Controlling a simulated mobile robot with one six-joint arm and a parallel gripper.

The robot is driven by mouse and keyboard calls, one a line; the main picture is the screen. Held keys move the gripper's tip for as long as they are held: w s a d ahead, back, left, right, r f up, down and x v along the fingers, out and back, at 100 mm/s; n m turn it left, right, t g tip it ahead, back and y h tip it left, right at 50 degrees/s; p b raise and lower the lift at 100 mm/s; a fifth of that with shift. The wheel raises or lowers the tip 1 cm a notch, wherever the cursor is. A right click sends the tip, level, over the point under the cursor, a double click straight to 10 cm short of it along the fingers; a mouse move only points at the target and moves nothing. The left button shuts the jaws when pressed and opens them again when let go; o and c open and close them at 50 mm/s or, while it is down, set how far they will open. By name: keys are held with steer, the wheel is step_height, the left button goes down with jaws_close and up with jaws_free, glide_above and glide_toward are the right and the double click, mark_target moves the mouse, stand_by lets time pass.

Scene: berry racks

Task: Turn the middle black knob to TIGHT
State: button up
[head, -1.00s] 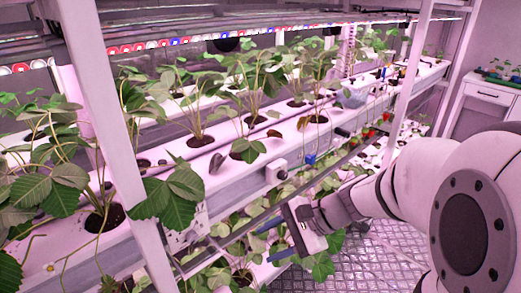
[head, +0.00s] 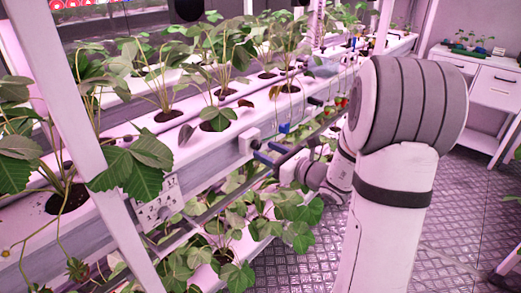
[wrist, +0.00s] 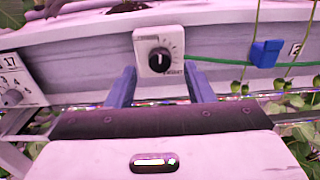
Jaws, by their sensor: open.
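The black knob (wrist: 159,60) sits on a small white box (wrist: 144,40) on the side of the white grow channel in the wrist view. Its white pointer mark stands about upright. Tick marks curve around its right side, with small lettering at the lower right, too small to read surely. In the head view the white box (head: 247,138) shows just beyond my fingertips. My gripper (wrist: 161,72) is open and empty, its two blue fingers pointing at the box, one to each side below the knob. My gripper also shows in the head view (head: 266,151).
A blue clip (wrist: 265,53) and a green line lie right of the box. A rail runs below the channel. Strawberry plants (head: 215,115) grow above and below; the metal floor (head: 300,262) is open at right.

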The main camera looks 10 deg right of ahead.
mark_target(256, 145)
steer(key=shift+x, duration=1.25)
